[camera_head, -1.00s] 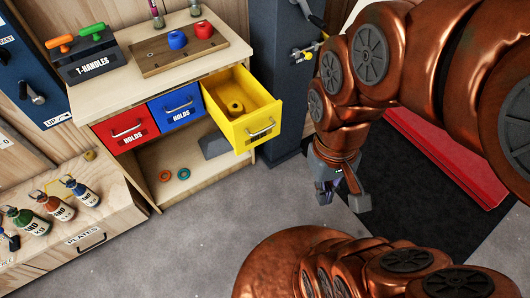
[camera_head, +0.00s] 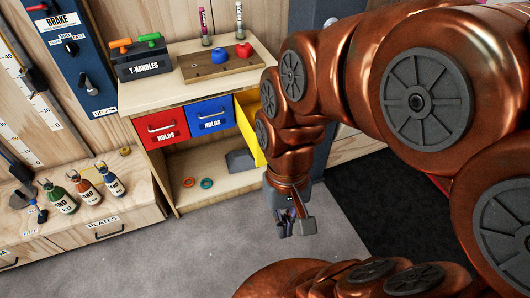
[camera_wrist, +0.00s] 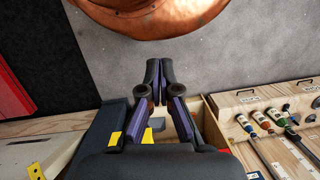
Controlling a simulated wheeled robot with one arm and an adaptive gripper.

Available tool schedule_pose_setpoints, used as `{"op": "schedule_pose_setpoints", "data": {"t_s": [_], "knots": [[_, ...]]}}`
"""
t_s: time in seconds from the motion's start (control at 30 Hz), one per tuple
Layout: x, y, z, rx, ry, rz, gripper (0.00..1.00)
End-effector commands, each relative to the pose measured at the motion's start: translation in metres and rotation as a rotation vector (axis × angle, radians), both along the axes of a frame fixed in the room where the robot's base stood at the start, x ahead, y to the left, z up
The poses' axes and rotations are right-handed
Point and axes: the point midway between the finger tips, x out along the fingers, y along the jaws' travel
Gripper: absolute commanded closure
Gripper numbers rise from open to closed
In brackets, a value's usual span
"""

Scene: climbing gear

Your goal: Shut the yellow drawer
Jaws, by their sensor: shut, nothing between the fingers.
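The yellow drawer (camera_head: 247,127) is at the right end of the cabinet's drawer row in the head view. Its side wall stands out past the blue drawer, so it is open. My arm hides its front and handle. My gripper (camera_head: 283,228) hangs pointing down, in front of the cabinet and lower in the picture than the drawer. Its fingers are shut and empty, and I see no contact with the drawer. In the wrist view the shut fingers (camera_wrist: 160,75) point toward the grey floor, with small yellow patches (camera_wrist: 147,137) behind them.
The red drawer (camera_head: 161,128) and blue drawer (camera_head: 210,116) are shut. A T-handle holder (camera_head: 143,62) and a wooden board (camera_head: 222,65) stand on the cabinet top. Bottles (camera_head: 84,187) stand on the low plates bench at left. The grey floor in front is clear.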

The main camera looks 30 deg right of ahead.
Motion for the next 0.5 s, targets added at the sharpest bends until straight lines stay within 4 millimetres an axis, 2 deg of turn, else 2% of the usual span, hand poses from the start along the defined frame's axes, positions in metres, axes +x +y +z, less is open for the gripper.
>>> {"op": "schedule_pose_setpoints", "data": {"t_s": [0.03, 0.1, 0.3, 0.5], "knots": [[0.005, 0.004, -0.017, 0.024, 0.031, -0.087, 1.0], [0.015, 0.012, -0.031, 0.063, 0.079, -0.231, 1.0], [0.047, 0.029, -0.066, 0.172, 0.248, -0.657, 1.0], [0.091, 0.031, -0.096, 0.281, 0.446, -1.074, 1.0]]}}
